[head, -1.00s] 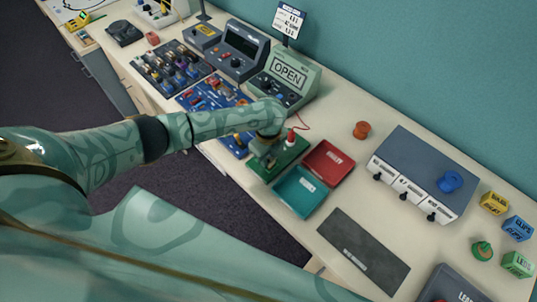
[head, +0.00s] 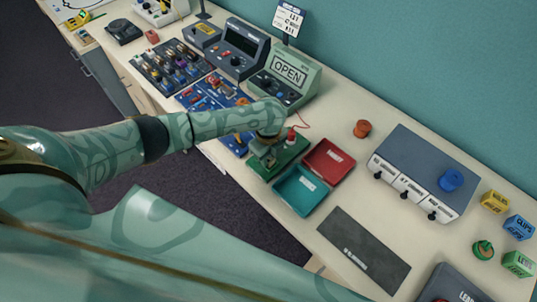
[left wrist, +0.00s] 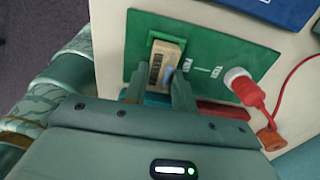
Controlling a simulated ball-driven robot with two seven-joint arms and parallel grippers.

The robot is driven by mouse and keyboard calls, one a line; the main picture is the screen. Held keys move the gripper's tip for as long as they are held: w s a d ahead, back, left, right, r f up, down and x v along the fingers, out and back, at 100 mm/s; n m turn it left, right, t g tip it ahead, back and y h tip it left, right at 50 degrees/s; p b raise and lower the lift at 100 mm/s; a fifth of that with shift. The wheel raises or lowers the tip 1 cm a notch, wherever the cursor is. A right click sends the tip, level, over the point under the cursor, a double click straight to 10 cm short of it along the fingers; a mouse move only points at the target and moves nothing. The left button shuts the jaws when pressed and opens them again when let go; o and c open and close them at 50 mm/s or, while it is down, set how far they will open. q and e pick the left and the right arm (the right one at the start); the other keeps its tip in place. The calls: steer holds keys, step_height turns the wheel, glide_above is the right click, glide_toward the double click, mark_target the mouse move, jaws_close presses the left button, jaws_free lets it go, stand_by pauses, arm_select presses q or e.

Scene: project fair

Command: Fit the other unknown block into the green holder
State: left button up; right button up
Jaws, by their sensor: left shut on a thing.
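The green board with the green holder (left wrist: 152,38) lies on the bench; the board (head: 292,155) also shows in the head view, partly behind my left gripper (head: 263,157). In the left wrist view my left gripper (left wrist: 160,92) is shut on a beige block (left wrist: 161,66) with a dark label on its face and a bluish spot. The block stands at the holder, with the green rim showing behind and beside its far end. How deep it sits cannot be told. My right gripper is not in view.
A red plug (left wrist: 243,85) with a red lead stands on the board beside the block. A teal tray (head: 290,203) and a red tray (head: 345,172) lie close in front of the board. A dark mat (head: 365,250) lies further right.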

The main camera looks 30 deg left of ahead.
arm_select(q)
steer(key=shift+f, duration=0.3)
steer(key=o, duration=0.9)
steer(key=shift+c, duration=0.8)
steer(key=shift+o, duration=1.4)
steer(key=shift+r+p, duration=0.3)
steer(key=shift+r, duration=0.1)
step_height(320, 180, up, 7)
steer(key=p, duration=0.8)
steer(key=shift+r, duration=0.15)
